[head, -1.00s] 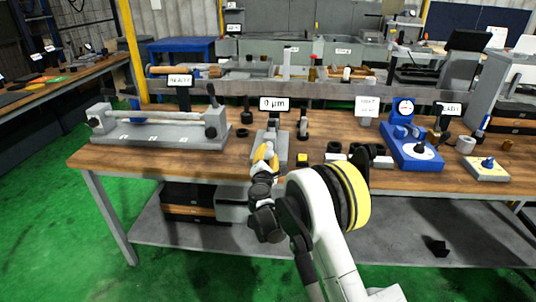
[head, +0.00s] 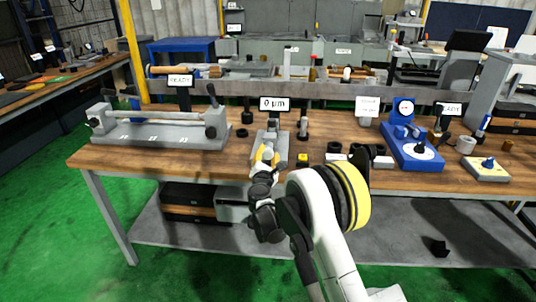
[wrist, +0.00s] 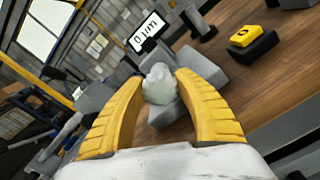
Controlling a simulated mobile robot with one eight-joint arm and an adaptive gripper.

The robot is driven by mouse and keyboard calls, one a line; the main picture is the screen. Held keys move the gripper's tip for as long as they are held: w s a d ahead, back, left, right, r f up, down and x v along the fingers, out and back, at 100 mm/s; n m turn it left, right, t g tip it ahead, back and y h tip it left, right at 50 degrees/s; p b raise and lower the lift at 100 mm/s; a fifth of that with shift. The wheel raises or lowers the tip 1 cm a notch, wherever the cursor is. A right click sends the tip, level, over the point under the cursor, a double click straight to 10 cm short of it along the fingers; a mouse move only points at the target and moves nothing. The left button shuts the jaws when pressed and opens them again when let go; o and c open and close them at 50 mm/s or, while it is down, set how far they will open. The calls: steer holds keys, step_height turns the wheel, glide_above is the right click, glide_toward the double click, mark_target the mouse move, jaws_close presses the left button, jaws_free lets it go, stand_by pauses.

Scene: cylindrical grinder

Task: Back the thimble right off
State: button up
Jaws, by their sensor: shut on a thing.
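In the wrist view my gripper (wrist: 160,108) has its two yellow ribbed fingers on either side of a pale rounded knob, the thimble (wrist: 159,84), and is shut on it. Behind it stands a grey gauge block with a display (wrist: 145,30) reading "0 µm". In the head view my gripper (head: 266,156) is at the front of the grey gauge stand (head: 283,146) on the bench, under the same "0 µm" display (head: 274,104). The thimble is largely hidden there by my wrist and fingers.
A grey bench fixture (head: 160,128) stands to the left with a "READY" sign (head: 180,80). A small black block with a yellow top (head: 302,159) sits close on the right. A blue dial gauge stand (head: 412,150) stands further right. The wooden bench front edge (head: 130,170) is clear at the left.

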steer(key=o, duration=1.2)
steer(key=s, duration=1.2)
steer(key=shift+a, duration=0.15)
